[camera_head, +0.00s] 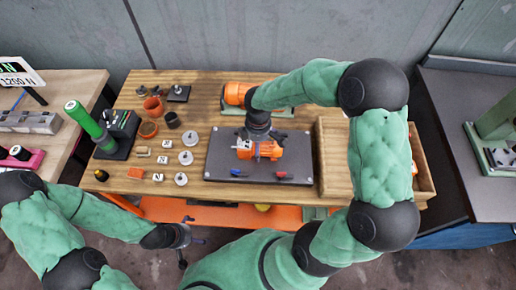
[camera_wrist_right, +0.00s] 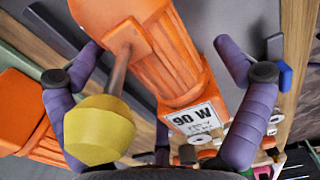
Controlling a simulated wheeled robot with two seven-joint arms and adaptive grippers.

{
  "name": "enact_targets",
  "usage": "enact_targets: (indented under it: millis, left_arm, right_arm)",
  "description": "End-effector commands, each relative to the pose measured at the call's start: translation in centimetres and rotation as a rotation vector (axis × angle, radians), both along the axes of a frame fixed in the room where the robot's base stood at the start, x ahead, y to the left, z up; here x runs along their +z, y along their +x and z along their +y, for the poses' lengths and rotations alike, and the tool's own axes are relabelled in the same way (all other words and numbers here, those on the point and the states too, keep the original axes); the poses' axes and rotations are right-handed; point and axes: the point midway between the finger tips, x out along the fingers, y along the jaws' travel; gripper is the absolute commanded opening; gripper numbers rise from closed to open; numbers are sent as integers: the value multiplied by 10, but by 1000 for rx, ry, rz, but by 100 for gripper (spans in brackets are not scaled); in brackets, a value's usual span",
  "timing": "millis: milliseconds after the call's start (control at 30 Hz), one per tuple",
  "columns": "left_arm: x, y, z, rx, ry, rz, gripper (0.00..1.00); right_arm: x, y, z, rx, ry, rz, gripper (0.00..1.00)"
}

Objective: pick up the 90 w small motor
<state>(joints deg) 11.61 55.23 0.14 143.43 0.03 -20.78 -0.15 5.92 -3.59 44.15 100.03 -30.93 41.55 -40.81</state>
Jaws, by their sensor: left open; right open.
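The orange 90 W small motor (camera_head: 262,151) lies on a dark plate (camera_head: 218,160) at the middle of the table. In the right wrist view the motor (camera_wrist_right: 150,55) shows its "90 W" label, with a grey shaft and yellow knob (camera_wrist_right: 95,130) on its near side. My right gripper (camera_head: 258,134) is over the motor, pointing down. In the right wrist view its purple fingers (camera_wrist_right: 157,48) are spread, one on each side of the motor; I cannot tell whether they touch it. My left gripper (camera_head: 188,240) is open and empty, low in front of the table.
A second orange motor (camera_head: 236,93) stands behind on a green base. A wooden tray (camera_head: 327,165) is to the right. Red and blue clamp handles (camera_head: 281,176) lie at the plate's front. Small weights (camera_head: 186,158), cups and a green-handled tool (camera_head: 88,122) are to the left.

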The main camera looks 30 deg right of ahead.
Motion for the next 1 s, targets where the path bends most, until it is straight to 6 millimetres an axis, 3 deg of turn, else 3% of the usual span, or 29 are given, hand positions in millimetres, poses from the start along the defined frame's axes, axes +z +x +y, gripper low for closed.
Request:
enact_targets:
  millis: [33,300,767,1000]
  left_arm:
    - [0,0,0,0,0,0,100]
    - [0,0,0,0,0,0,100]
    - [2,0,0,0,0,0,100]
    - [13,0,0,0,0,0,100]
  right_arm:
    - [0,0,0,0,0,0,92]
    - [0,-1,0,1,0,2,16]
    - [5,0,0,1,-1,1,16]
    - [38,2,0,0,-1,-7,16]
